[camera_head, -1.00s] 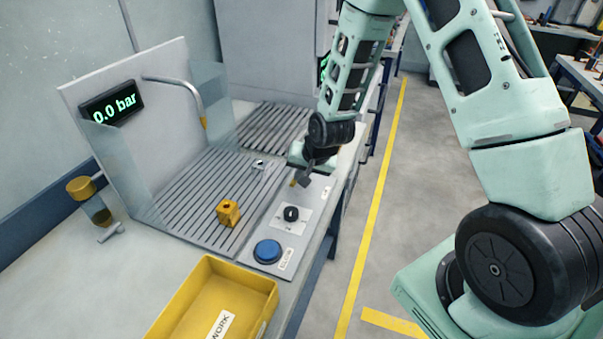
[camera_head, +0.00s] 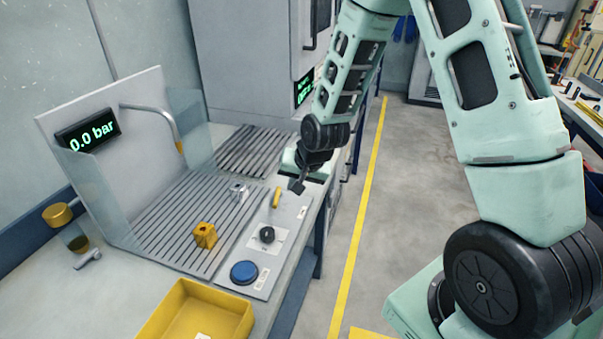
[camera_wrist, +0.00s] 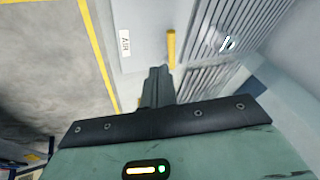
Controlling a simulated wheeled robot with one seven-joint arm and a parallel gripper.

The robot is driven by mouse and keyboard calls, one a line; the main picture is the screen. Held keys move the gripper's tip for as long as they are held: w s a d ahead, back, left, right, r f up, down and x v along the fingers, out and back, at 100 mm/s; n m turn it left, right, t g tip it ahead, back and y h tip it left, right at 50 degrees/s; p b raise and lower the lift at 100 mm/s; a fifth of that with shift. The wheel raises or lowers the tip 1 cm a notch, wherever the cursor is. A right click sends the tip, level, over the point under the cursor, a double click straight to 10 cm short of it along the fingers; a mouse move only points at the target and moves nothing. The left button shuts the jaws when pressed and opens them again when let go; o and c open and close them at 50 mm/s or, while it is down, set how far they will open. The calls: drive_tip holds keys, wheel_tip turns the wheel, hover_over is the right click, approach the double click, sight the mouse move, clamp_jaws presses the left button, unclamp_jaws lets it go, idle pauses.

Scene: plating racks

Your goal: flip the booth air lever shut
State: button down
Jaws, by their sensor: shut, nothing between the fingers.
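The booth air lever is a small yellow handle (camera_head: 277,197) on the grey control panel (camera_head: 262,285) at the booth's front edge. In the wrist view the yellow lever (camera_wrist: 171,47) stands just beyond my fingertips, with a label reading AIR (camera_wrist: 125,43) to its left. My gripper (camera_head: 298,186) is shut and empty, close to the right of the lever in the head view. It also shows in the wrist view (camera_wrist: 157,75); whether it touches the lever I cannot tell. The display (camera_head: 88,135) reads 0.0 bar.
A black knob (camera_head: 267,234) and a blue button (camera_head: 244,272) are on the same panel. A yellow block (camera_head: 205,235) and a silver fitting (camera_head: 238,190) sit on the slatted grate (camera_head: 170,225). A yellow tray (camera_head: 165,312) is in front. A clear side screen (camera_head: 100,200) flanks the booth.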

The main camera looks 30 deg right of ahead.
drive_tip(key=v, duration=0.6)
drive_tip(key=shift+a+b, duration=0.2)
drive_tip(key=shift+b, duration=0.15)
